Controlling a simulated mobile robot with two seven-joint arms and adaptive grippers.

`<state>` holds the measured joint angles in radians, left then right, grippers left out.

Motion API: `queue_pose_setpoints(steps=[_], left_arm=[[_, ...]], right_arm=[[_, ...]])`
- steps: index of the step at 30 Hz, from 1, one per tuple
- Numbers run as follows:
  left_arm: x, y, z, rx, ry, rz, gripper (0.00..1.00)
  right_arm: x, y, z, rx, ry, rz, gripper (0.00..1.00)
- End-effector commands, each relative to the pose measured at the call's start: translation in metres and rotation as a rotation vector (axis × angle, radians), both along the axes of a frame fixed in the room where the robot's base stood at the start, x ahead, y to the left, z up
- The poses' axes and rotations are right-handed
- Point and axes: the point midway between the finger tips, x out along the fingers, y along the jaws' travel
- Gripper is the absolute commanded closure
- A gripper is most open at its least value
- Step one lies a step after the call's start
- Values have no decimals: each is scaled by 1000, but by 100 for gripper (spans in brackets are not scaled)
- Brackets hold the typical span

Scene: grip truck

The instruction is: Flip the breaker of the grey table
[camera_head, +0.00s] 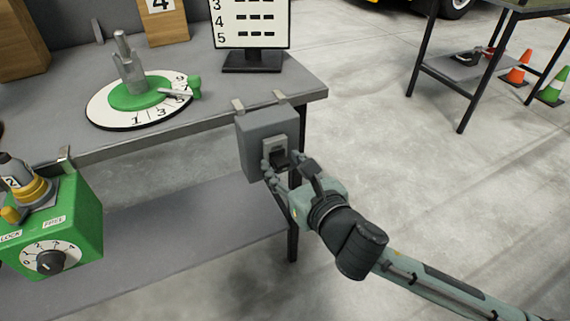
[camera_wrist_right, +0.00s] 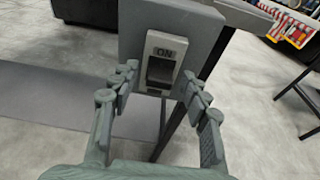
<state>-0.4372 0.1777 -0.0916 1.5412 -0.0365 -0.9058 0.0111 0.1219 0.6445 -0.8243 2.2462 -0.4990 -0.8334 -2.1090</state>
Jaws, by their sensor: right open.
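The breaker is a grey box (camera_head: 262,128) hung on the front right corner of the grey table (camera_head: 225,85). Its switch (camera_head: 279,157) is a dark rocker in a light frame. In the right wrist view the switch (camera_wrist_right: 161,70) shows the word ON above the dark rocker. My right gripper (camera_head: 281,165) is open at the box's front face, its fingers on either side of the switch. In the right wrist view the open fingers (camera_wrist_right: 158,82) are left and right of the switch plate; I cannot tell whether they touch it. My left gripper is not in view.
A green box with a dial (camera_head: 50,262) hangs at the table's left front. A round numbered dial (camera_head: 140,100) and a sign (camera_head: 250,25) stand on top. Another table (camera_head: 470,65) and cones (camera_head: 517,72) are at the back right. The floor right of the breaker is clear.

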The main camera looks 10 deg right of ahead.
Motion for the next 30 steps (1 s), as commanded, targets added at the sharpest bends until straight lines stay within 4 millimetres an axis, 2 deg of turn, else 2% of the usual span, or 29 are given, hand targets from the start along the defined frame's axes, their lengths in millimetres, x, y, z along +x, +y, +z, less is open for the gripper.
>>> queue_pose_setpoints(steps=[5,12,16,21,30], left_arm=[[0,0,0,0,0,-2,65],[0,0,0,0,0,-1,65],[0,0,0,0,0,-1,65],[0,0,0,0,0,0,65],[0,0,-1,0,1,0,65]], right_arm=[[-12,-4,1,-2,3,0,53],[-50,-16,11,-1,3,2,53],[-64,-21,14,-1,3,0,53],[-70,-23,17,-1,0,0,53],[-70,-21,16,32,9,-4,53]])
